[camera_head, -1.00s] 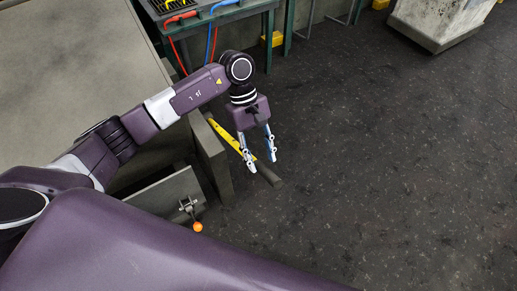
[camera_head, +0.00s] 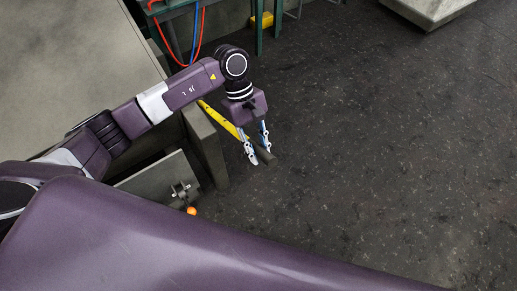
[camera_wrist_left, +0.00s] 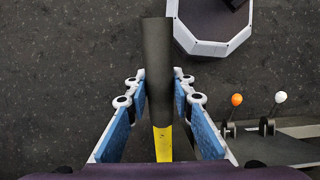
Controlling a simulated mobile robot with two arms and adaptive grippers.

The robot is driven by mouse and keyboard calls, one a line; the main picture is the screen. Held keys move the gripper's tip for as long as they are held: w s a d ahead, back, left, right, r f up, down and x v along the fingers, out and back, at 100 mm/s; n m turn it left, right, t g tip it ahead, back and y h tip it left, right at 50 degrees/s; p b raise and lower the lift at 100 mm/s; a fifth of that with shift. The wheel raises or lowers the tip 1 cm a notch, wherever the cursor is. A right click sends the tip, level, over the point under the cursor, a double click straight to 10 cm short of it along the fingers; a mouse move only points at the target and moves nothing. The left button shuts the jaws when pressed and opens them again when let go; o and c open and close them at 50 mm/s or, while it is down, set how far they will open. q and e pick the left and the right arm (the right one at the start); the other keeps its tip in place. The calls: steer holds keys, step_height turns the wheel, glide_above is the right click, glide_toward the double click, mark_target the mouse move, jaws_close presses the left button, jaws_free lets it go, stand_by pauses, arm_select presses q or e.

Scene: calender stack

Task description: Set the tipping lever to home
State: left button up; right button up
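The tipping lever is a long yellow bar (camera_head: 222,118) with a dark grip (camera_head: 267,157) at its free end. It slants down to the right beside the grey machine. My left gripper (camera_head: 261,155) is at the dark grip, pointing down. In the left wrist view the grip (camera_wrist_left: 158,60) runs between the two blue-padded fingers (camera_wrist_left: 160,84), with the yellow part (camera_wrist_left: 163,143) nearer the wrist. The fingers are spread on either side of it, with narrow gaps at the tips; I see no firm hold. My right gripper is not in view.
A small lever with an orange knob (camera_head: 191,210) stands on the machine panel; the wrist view also shows a white-knobbed lever (camera_wrist_left: 280,97) beside it. The grey machine body (camera_head: 75,70) is at left. A green stand (camera_head: 258,30) is behind. The dark floor at right is clear.

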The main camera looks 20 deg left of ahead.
mark_target(258, 145)
arm_select(q)
jaws_close()
steer(key=shift+w+v, duration=0.25)
steer(key=shift+v, duration=1.3)
steer(key=shift+w+a+r+g+h, duration=0.2)
steer(key=shift+a+r+h, duration=0.1)
steer(key=shift+r, duration=0.25)
steer(key=shift+w+a+r+g+h, duration=0.1)
steer(key=shift+a+r+g+h, duration=0.1)
steer(key=shift+a+r, duration=0.3)
steer(key=shift+d+r, duration=0.1)
steer(key=shift+d, duration=0.05)
